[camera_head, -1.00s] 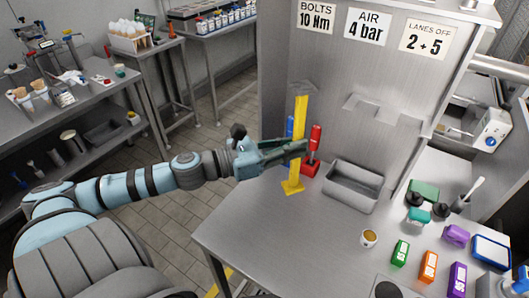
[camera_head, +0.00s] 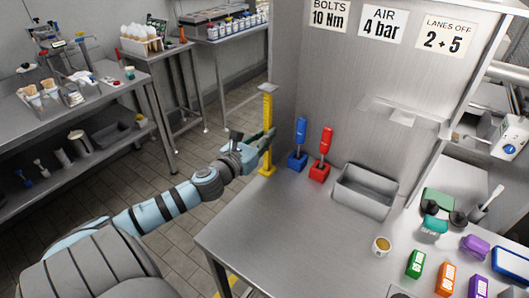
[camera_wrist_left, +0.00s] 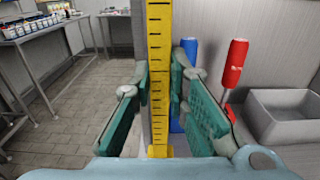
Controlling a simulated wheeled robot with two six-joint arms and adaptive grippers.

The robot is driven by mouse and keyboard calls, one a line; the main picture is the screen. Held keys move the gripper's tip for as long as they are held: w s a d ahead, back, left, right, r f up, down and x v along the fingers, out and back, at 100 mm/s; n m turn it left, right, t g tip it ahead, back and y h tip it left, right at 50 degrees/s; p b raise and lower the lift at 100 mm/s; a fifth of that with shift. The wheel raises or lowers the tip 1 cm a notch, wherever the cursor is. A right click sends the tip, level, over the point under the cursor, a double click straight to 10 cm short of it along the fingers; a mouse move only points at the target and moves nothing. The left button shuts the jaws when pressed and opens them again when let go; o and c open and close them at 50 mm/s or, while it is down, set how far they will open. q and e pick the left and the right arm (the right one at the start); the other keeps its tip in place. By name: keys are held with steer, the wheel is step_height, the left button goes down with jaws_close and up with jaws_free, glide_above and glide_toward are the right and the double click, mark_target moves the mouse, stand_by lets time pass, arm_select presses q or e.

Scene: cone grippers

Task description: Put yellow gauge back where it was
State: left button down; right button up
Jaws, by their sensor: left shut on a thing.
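The yellow gauge (camera_head: 267,112), a tall upright strip with dark scale marks and a small foot, is at the back left corner of the metal table (camera_head: 262,222). My left gripper (camera_head: 266,141) is shut on its middle. In the left wrist view the gauge (camera_wrist_left: 159,60) rises between the two green fingers (camera_wrist_left: 160,88). The gauge's foot is low, at the tabletop; I cannot tell whether it touches. A blue-handled tool (camera_head: 300,130) and a red-handled tool (camera_head: 325,141) stand in matching blocks to its right. My right gripper is not in view.
A grey open bin (camera_head: 366,191) stands right of the red tool, against the metal back panel. A small yellow-filled cup (camera_head: 382,246) and several coloured boxes are further right. The table's front left is clear. Another workbench (camera_head: 75,110) is across the floor.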

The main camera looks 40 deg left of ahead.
arm_select(q)
step_height(320, 180, down, 4)
steer(key=shift+d+f+b, duration=0.1)
steer(key=shift+b, duration=0.8)
steer(key=c, duration=2)
jaws_free()
steer(key=o, duration=0.4)
steer(key=shift+o, duration=0.2)
